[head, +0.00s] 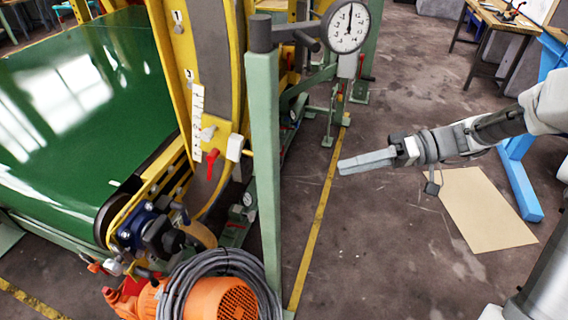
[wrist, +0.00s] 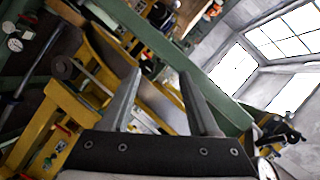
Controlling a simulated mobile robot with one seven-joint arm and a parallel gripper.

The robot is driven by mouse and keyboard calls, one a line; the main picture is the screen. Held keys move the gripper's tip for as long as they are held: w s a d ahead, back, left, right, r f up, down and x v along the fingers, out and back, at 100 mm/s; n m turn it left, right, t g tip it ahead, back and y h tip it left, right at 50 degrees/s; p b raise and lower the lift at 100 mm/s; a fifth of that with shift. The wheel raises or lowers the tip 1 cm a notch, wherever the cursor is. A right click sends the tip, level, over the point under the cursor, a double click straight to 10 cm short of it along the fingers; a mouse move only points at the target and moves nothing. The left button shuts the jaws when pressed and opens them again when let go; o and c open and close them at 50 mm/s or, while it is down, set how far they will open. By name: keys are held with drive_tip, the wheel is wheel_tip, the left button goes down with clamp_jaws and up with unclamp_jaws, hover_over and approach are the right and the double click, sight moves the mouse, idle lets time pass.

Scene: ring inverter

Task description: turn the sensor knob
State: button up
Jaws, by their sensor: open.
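My gripper (head: 343,166) is out to the right of the ring machine in the head view, pointing left. In the wrist view its two fingers (wrist: 160,74) stand apart with nothing between them. A red handle (head: 211,163) sits beside a small white box (head: 235,147) on the yellow ring frame (head: 222,178), left of the green post. My gripper is well apart from both. I cannot tell for sure which part is the sensor knob. A round dark knob-like end on a rod (wrist: 64,68) shows at the left of the wrist view.
A green post (head: 265,170) stands between my gripper and the ring frame. A dial gauge (head: 348,27) is mounted by its top. An orange motor (head: 215,300) with coiled grey cable (head: 228,262) lies at the bottom. The floor (head: 375,240) below my gripper is open.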

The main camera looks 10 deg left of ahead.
drive_tip(key=w+d+f+n+y+b, duration=0.1)
drive_tip(key=w+f+n+y+b, duration=0.15)
drive_tip(key=w+f+y, duration=0.2)
drive_tip(key=shift+m+t+h, duration=0.3)
drive_tip(key=shift+m+h, duration=0.05)
drive_tip(key=shift+m, duration=0.1)
drive_tip(key=s+a+b, duration=0.1)
drive_tip(key=a, duration=0.4)
drive_tip(key=s+a+b, duration=0.1)
drive_tip(key=a, duration=0.5)
drive_tip(key=s+a+b, duration=0.1)
drive_tip(key=a, duration=0.4)
drive_tip(key=shift+a+r, duration=0.2)
drive_tip(key=shift+a, duration=0.2)
clamp_jaws()
